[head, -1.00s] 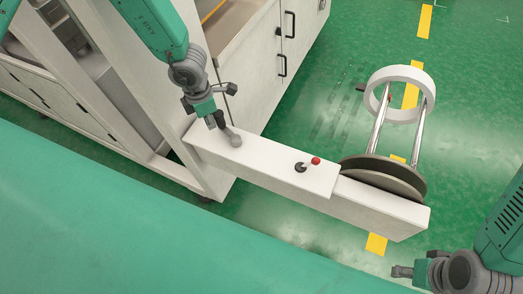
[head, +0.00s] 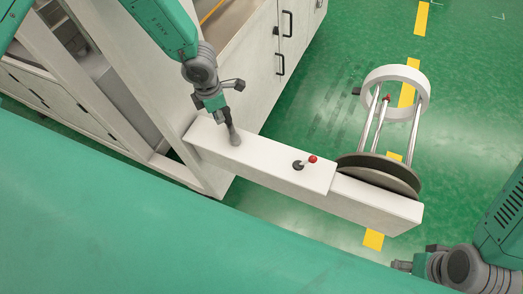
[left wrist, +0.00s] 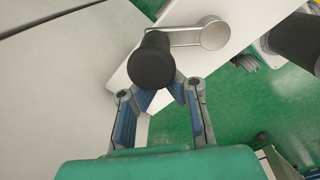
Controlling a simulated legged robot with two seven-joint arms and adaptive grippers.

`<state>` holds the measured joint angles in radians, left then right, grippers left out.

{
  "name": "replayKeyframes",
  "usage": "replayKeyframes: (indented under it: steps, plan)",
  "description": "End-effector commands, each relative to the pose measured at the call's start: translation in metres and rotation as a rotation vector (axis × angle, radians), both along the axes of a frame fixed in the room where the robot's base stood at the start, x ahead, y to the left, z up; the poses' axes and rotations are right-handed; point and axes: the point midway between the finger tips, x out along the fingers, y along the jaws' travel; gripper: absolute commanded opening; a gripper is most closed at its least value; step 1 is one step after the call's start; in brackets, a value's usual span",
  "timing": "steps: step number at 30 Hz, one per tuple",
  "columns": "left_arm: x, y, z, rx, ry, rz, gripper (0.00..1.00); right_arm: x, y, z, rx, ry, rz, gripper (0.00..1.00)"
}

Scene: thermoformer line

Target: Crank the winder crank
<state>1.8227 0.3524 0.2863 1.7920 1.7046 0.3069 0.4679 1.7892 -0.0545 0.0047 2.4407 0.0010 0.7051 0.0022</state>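The winder crank (head: 236,138) is on the left part of the white beam's top, its hub and short grey arm partly hidden by my left gripper. In the left wrist view its silver arm (left wrist: 188,35) runs right to a round hub, and its black handle knob (left wrist: 155,60) sits at the converging fingertips. My left gripper (head: 224,112) comes down onto the handle from above. Its blue-padded fingers (left wrist: 163,98) close in on the knob from both sides, and the knob hides their tips. My right gripper (head: 402,266) hangs apart at the lower right; its fingers are too small to read.
The white beam (head: 265,162) carries a red-knobbed lever (head: 312,159). At its right end are a grey disc (head: 380,175), metal rods and a white ring (head: 425,88). A white machine cabinet (head: 262,75) stands behind on the left. Green floor is open on the right.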

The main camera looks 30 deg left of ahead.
Motion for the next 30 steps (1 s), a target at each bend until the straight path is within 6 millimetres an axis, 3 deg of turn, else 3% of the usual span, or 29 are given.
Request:
replayKeyframes:
  steps: [30]
  plan:
    - [0.011, -0.035, -0.003, -0.009, 0.013, 0.013, 0.00, 0.000, 0.000, 0.004, 0.000, 0.000, 0.000, 0.40]
